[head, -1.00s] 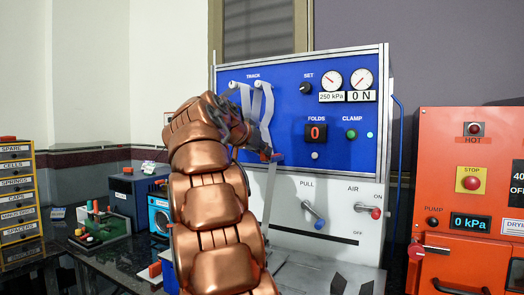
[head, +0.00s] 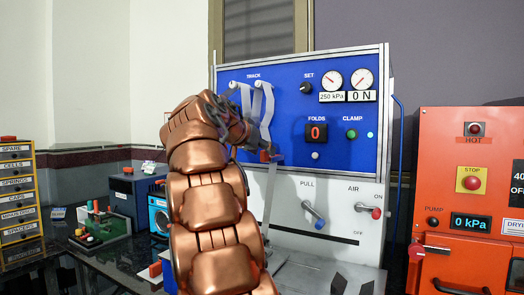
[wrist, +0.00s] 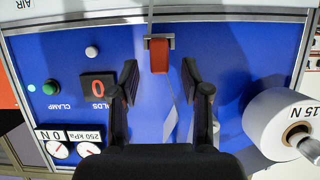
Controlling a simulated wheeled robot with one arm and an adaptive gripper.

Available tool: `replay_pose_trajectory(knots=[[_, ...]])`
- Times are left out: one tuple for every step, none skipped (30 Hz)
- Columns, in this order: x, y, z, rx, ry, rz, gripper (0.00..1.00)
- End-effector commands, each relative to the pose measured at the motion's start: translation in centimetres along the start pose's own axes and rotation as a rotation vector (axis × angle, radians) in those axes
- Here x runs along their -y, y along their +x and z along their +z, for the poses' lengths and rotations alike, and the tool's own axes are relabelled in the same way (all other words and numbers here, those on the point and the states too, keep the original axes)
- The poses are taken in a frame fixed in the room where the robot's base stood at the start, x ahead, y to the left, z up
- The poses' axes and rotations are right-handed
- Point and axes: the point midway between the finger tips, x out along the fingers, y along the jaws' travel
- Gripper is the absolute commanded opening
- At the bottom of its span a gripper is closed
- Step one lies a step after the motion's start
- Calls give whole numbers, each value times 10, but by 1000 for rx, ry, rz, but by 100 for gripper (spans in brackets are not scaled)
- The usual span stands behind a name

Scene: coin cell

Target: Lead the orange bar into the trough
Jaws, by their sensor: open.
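The orange bar (wrist: 159,56) is at the grey bracket on the blue panel in the wrist view, its near end pointing between my fingers. In the head view it is a small orange spot (head: 264,156) below my gripper. My gripper (wrist: 160,80) is open, with one dark finger on each side of the bar and a gap to both. In the head view my gripper (head: 238,122) is partly hidden by my own wrist. The grey bracket (wrist: 150,43) has raised sides around the bar's far end; I cannot tell whether this is the trough.
A pale strip (head: 266,117) hangs in loops from the track on the blue panel (head: 300,130). A white roll (wrist: 276,115) stands out to the right in the wrist view. The pull lever (head: 314,216) and air lever (head: 372,212) are lower down.

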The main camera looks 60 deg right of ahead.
Motion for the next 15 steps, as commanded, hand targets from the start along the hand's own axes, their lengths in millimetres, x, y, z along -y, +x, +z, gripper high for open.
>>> replay_pose_trajectory(knots=[[0, -5, 0, -2, 0, -1, 47], [0, -8, -1, -2, 0, -1, 47], [0, -12, -1, -2, 0, -2, 47], [0, -16, -1, -3, 0, -2, 47], [0, -20, -1, -2, 0, -2, 47], [0, -26, -1, -2, 1, -1, 47], [0, -32, -1, -1, 1, -1, 47], [-1, -37, -1, -1, 2, -1, 47], [-1, -45, -1, -1, 2, -1, 47], [-1, -51, -1, -2, 2, -2, 47], [0, -57, -1, -3, 2, -3, 47], [0, -65, -1, -4, 1, -3, 47], [0, -71, -1, -4, 1, -3, 47], [0, -77, -1, -4, 1, -3, 47], [0, -84, -1, -2, 1, -1, 47]])
